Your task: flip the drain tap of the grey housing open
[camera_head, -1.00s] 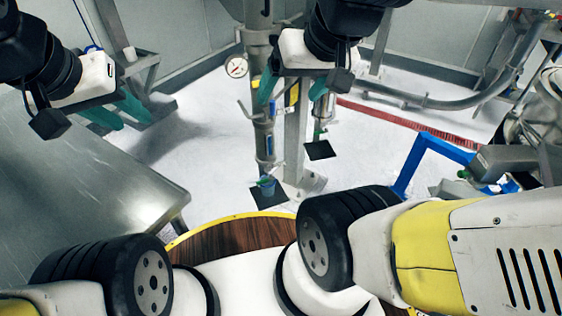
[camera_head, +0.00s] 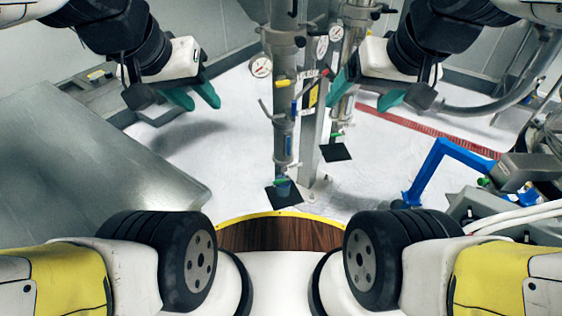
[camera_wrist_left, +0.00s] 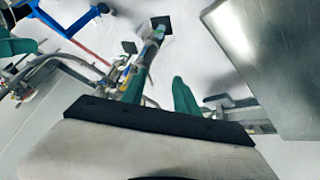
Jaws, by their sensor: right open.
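A grey metal housing (camera_head: 284,120) stands upright in the middle of the head view. I cannot tell for certain which is the drain tap. My left gripper (camera_head: 193,96) is open and empty, left of the housing and apart from it in the picture. Its two green fingers are spread in the left wrist view (camera_wrist_left: 160,92). My right gripper (camera_head: 365,92) is open and empty, right of the housing, with one finger near the column behind it.
A blue and green container (camera_head: 282,187) stands on a black mat (camera_head: 283,198) below the housing. A second black mat (camera_head: 336,152) lies behind. A steel table (camera_head: 90,160) fills the left. A blue frame (camera_head: 450,150) stands at the right. White floor lies between.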

